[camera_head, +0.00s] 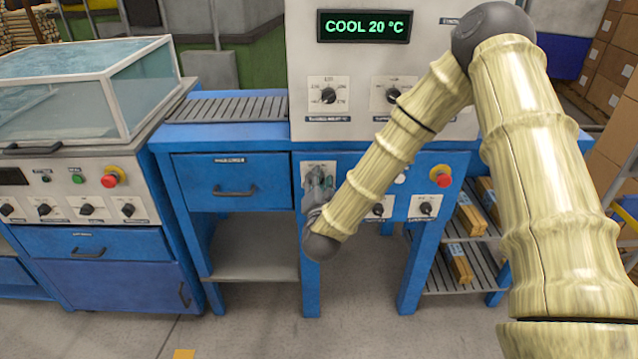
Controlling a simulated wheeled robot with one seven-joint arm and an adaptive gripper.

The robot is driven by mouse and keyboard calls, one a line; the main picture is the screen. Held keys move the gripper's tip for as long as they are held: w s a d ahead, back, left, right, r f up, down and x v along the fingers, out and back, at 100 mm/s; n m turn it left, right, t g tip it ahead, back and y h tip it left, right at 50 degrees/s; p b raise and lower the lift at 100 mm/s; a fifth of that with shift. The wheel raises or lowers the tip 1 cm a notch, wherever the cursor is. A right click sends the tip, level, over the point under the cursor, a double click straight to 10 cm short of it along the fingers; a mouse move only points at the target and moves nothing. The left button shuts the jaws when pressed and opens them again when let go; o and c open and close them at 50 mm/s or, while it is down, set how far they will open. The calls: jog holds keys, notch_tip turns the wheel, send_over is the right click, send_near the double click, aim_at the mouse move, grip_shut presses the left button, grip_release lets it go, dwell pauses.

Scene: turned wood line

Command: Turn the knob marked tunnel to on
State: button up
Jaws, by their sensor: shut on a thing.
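My gripper (318,182) is at the leftmost white knob plate (311,166) on the blue lower panel of the middle machine. It is shut on the knob there, which the fingers hide. The knob's setting and the marking on its plate cannot be read. Two more dark knobs are to the right on the same panel: one (378,210) beside my forearm and one (427,208) farther right. Their labels are too small to read.
A red button (440,175) sits on the panel's right. Above are a display (364,26) reading COOL 20 °C and two dials (328,95) (393,95). A blue drawer (233,181) is left of my gripper. My arm covers part of the panel.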

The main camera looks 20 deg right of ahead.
dwell(0.4)
jog(key=o, duration=1)
jog(key=v, duration=1.2)
